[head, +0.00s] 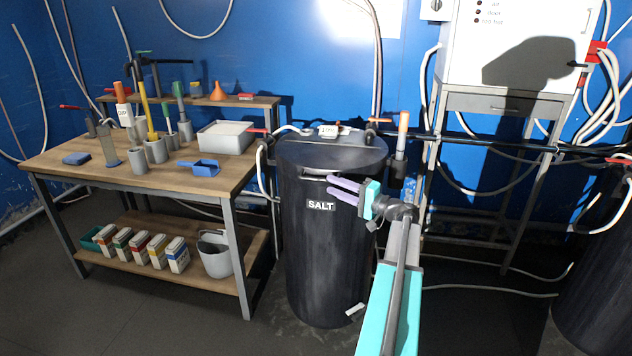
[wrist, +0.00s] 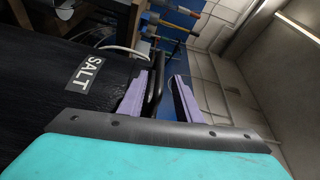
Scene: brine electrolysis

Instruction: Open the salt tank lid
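My gripper (head: 331,185) is at the front right of the tank, just below the lid's rim, with purple fingers pointing left. In the wrist view the fingers (wrist: 161,77) are apart. A dark curved bar or edge, apparently the lid's handle or rim, shows between them. I cannot tell whether either finger touches it.
A wooden workbench (head: 75,160) with tools, cups and a grey tray (head: 226,138) stands left of the tank. A white cabinet (head: 515,45) on a metal stand is at the right. Pipes and an orange-handled valve (head: 403,122) run close behind the lid's right side.

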